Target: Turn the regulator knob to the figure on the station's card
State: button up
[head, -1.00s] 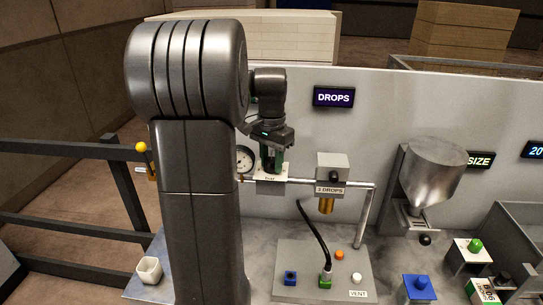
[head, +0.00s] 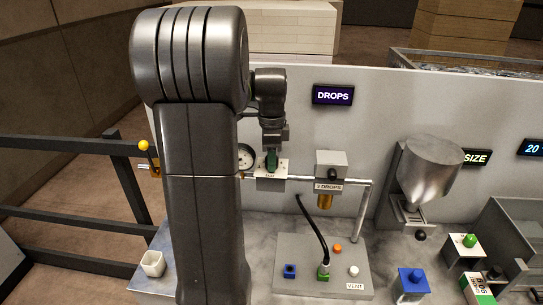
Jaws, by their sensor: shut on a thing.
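The regulator is a small white block (head: 262,172) on the pipe, with a label too small to read. My gripper (head: 271,160) comes down on it from above and is shut on its knob. The knob is mostly hidden by the jaws, so its angle cannot be read. A round gauge (head: 246,157) sits just left of the block, partly behind my arm; its needle reading is too small to tell. A grey box right of the regulator bears a card (head: 328,187) with a figure and "DROPS"; the figure is blurred. A dark "DROPS" sign (head: 333,95) hangs on the wall.
A brass nozzle (head: 325,202) hangs under the grey box. Below is a grey panel (head: 300,285) with several coloured buttons and a black hose. A metal hopper (head: 428,170) stands right. A white cup (head: 152,263) stands left.

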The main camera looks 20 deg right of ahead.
jog(key=shift+m, duration=0.5)
jog(key=o, duration=0.7)
notch_tip(320, 180, up, 14)
jog(key=shift+f+b, duration=0.1)
jog(key=shift+b, duration=0.45)
